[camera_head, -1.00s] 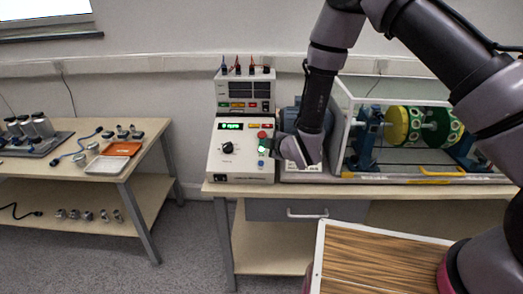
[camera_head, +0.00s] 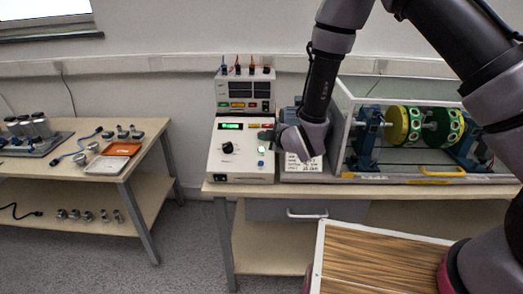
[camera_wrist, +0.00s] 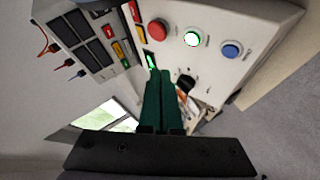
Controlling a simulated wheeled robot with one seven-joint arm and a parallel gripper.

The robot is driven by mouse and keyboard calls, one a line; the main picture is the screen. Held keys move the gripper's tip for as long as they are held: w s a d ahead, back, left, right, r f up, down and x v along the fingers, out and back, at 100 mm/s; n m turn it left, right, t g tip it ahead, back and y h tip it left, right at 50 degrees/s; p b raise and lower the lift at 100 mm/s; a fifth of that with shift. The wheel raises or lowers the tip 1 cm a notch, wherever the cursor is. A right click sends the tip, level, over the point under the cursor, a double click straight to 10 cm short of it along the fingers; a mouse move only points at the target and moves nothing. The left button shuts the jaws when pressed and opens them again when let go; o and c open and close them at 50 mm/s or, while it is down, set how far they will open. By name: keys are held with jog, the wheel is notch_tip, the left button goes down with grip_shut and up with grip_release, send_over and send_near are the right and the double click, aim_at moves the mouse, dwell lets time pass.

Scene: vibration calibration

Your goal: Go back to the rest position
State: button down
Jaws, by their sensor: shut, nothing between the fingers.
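My gripper (camera_head: 266,136) is in front of the upper right of the control box's (camera_head: 215,165) panel in the head view. In the wrist view, its two green fingers (camera_wrist: 160,78) lie together, shut, with nothing between them. The control box has a lit green button (camera_head: 261,150) and a blue button (camera_head: 261,163) below the gripper. The red button is hidden behind the gripper in the head view. In the wrist view, the red button (camera_wrist: 157,29), the lit green button (camera_wrist: 192,39) and the blue button (camera_wrist: 230,50) all show clear of the fingers.
A glass-sided case with a yellow-and-green rotor (camera_head: 404,125) stands right of the control box on the bench. A wood-topped tray (camera_head: 375,262) is in front. A side table (camera_head: 130,160) at left holds small parts and an orange tray (camera_head: 122,149). Floor between tables is clear.

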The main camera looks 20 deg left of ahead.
jog(key=w+d+r+m+h, duration=0.2)
jog(key=w+d+r+m, duration=0.3)
jog(key=d+r, duration=0.65)
jog(key=w+d+r+m+h, duration=0.25)
jog(key=d+r+m, duration=0.45)
jog(key=d+r, duration=0.45)
jog(key=s+d+r+m+g+h, duration=0.1)
jog(key=s+d+r+m, duration=0.4)
jog(key=s+d, duration=0.35)
jog(key=s+d+r+m+g+h, duration=0.1)
jog(key=s+d+r+m+h, duration=0.1)
jog(key=s+d+r+m, duration=0.55)
jog(key=s+d+f+m, duration=0.1)
jog(key=s+d, duration=0.4)
jog(key=s, duration=0.4)
jog(key=shift+d, duration=0.3)
